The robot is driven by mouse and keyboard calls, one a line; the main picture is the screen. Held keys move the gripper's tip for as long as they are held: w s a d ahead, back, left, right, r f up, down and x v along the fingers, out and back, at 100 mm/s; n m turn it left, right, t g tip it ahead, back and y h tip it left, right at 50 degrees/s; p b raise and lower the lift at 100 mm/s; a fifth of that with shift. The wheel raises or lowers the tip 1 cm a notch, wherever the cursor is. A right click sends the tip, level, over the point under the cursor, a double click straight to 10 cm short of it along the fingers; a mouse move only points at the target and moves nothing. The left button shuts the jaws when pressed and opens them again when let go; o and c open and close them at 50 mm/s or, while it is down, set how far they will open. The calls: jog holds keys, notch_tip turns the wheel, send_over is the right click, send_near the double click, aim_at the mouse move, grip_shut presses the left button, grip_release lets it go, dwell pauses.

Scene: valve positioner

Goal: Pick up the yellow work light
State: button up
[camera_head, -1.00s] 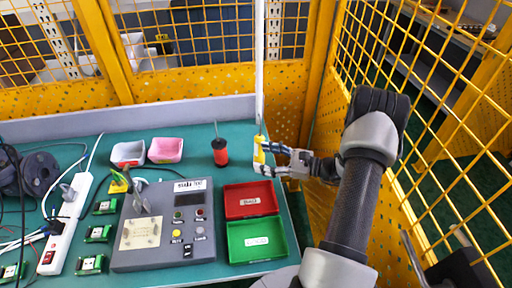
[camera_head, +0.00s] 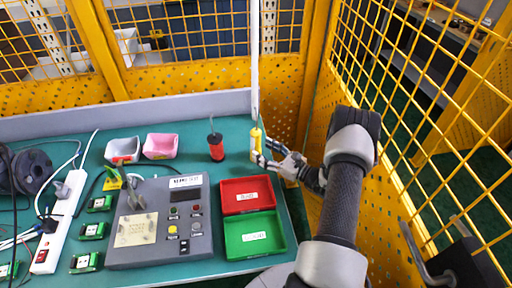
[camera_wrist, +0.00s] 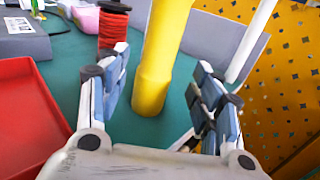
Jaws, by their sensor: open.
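The yellow work light (camera_head: 255,141) stands upright at the back right of the green table, by the white pole. In the wrist view the yellow work light (camera_wrist: 153,88) is a thick yellow cylinder between my two fingers, its upper part cut off by the picture edge. My gripper (camera_head: 268,154) is at its right side in the head view. In the wrist view my gripper (camera_wrist: 163,75) is open, with a gap visible between each finger and the light.
A red spool (camera_head: 216,150) stands left of the light. A red tray (camera_head: 248,195) and a green tray (camera_head: 255,237) lie in front. The white pole (camera_head: 254,60) rises close behind the light. The yellow mesh fence (camera_head: 420,130) stands to the right.

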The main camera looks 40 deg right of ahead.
aim_at(260, 150)
jog(key=x, duration=0.2)
jog(key=b+x, duration=0.1)
jog(key=x, duration=0.1)
jog(key=shift+s+a+f, duration=0.1)
jog(key=shift+a, duration=0.15)
jog(key=shift+c, duration=0.6)
jog(key=c, duration=1.2)
